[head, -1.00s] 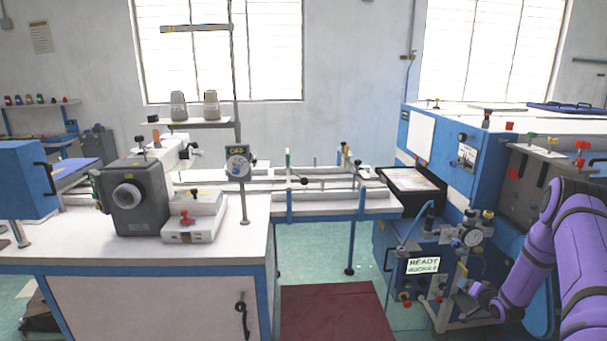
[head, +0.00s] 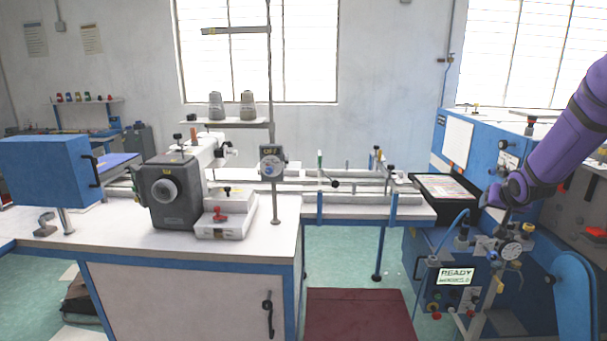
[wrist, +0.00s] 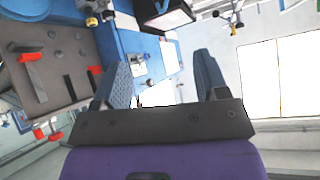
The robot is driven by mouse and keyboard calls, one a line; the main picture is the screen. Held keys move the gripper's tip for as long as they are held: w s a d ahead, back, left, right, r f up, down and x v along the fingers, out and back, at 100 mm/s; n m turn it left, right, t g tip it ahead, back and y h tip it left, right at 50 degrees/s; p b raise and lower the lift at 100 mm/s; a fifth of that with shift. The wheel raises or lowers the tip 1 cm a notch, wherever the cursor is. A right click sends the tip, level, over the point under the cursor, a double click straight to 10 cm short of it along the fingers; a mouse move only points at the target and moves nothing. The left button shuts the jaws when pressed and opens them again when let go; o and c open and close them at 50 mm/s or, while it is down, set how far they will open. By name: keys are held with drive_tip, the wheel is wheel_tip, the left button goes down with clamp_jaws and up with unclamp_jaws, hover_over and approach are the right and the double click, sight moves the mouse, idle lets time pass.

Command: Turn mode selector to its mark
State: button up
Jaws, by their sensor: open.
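Two things could be the mode selector, and I cannot tell which it is. One is a round blue and white dial (head: 271,165) under an OFF label on the post behind the sewing head. The other is a dark knob on a white plate (head: 508,160) on the blue machine at right. My gripper (head: 490,197) is beside the blue machine's front, apart from the dial on the post. In the wrist view my gripper (wrist: 160,68) shows two spread fingers with nothing held between them. Marks on either control are too small to read.
A small screen (head: 456,276) reading READY, a gauge (head: 511,251) and valves are below my gripper. A dark tray (head: 445,187) sits by the blue machine. The white sewing table (head: 270,225) stands at left. Green floor (head: 340,250) shows between them.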

drive_tip(key=s+a+r+n+g, duration=0.2)
drive_tip(key=s+a+r, duration=1.25)
drive_tip(key=s, duration=0.35)
drive_tip(key=s+a+n+g+y, duration=0.1)
drive_tip(key=s+a, duration=0.3)
drive_tip(key=s, duration=0.7)
drive_tip(key=s+a+r+n+g+y, duration=0.1)
drive_tip(key=s+a, duration=0.4)
drive_tip(key=s, duration=0.7)
drive_tip(key=shift+r+n+y, duration=0.3)
drive_tip(key=shift+n+y, duration=0.1)
